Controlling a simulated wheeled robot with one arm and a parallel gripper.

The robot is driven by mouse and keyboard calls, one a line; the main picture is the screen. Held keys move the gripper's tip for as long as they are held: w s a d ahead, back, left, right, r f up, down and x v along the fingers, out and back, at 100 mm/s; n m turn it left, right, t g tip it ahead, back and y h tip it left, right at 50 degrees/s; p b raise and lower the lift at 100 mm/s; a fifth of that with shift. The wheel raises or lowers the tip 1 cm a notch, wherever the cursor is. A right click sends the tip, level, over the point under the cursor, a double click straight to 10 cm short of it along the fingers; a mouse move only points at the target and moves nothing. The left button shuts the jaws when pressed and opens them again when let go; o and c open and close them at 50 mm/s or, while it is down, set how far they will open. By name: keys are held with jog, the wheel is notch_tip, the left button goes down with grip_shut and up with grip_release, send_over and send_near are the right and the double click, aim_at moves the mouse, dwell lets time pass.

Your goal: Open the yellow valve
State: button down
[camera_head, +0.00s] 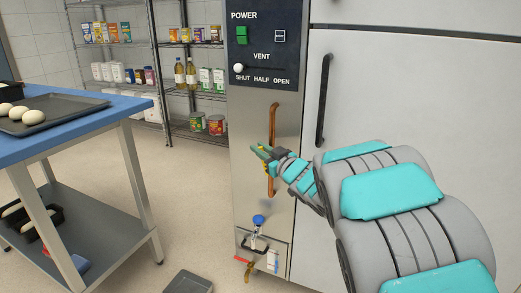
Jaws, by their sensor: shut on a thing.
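A vertical copper pipe (273,118) runs down the steel panel of the oven. A small patch of yellow, the yellow valve (265,170), shows at the pipe's middle, mostly hidden behind my gripper. My gripper (259,152) comes in from the right and its fingers are shut on the yellow valve at the pipe. The exact angle of the valve's handle cannot be made out.
A blue knob (258,220) sits lower on the panel, above a drawer-like box with a black handle. Above is a control panel (264,45) with a vent lever. A blue-topped table (70,137) stands left; a tray (187,283) lies on the floor.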

jog(key=shift+d, duration=0.1)
jog(key=shift+d+b, duration=0.1)
jog(key=shift+b, duration=0.25)
jog(key=shift+s+d+r+m+t+y, duration=0.1)
jog(key=shift+d+r+m+t+y, duration=0.05)
jog(key=shift+m+t+y, duration=0.2)
jog(key=c, duration=1.1)
grip_release()
jog(key=v, duration=0.7)
jog(key=shift+s+d+b, duration=0.25)
jog(key=shift+s+b, duration=0.05)
jog(key=shift+s, duration=0.05)
